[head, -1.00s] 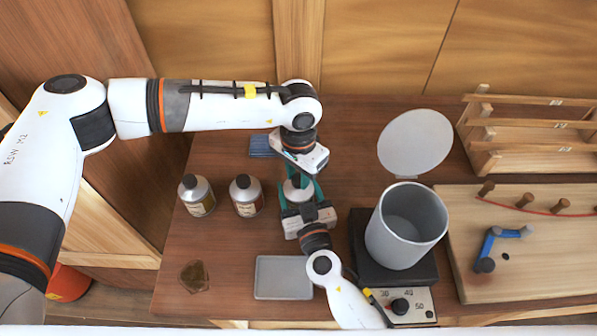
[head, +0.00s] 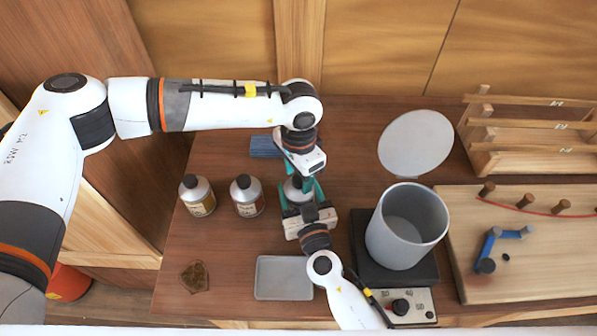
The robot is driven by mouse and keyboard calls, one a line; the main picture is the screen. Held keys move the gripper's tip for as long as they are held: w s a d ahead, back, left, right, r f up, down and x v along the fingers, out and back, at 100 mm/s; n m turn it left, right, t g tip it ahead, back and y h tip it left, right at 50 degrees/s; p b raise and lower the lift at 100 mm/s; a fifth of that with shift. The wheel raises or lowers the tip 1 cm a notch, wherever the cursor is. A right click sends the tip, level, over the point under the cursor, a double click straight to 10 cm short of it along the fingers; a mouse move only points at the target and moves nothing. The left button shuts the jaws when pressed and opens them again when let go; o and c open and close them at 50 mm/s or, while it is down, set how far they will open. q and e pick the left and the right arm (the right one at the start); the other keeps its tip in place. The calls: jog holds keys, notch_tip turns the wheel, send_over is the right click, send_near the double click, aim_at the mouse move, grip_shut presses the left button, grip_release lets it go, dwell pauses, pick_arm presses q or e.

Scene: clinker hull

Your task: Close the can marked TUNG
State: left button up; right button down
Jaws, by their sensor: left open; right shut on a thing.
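A can (head: 293,194) with a grey top stands between my two grippers, mostly hidden by them. Its label is hidden, so I cannot read its mark. My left gripper (head: 299,182) is open above it, with its teal fingers on either side of the can's top. My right gripper (head: 306,212) reaches in from the front and is shut on the can's body. Two similar cans, one left (head: 197,196) and one nearer the grippers (head: 246,196), stand upright with dark caps on. Their labels are too small to read.
A grey tray (head: 284,278) lies in front. A big grey pot (head: 406,228) with its round lid raised (head: 416,143) stands on a dark hotplate (head: 366,262) at right. A pegged board (head: 520,270), wooden rack (head: 530,135), blue cloth (head: 264,146) and brown patch (head: 195,278) also show.

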pick_arm(q)
jog(key=shift+r, duration=2.2)
jog(key=shift+c, duration=0.2)
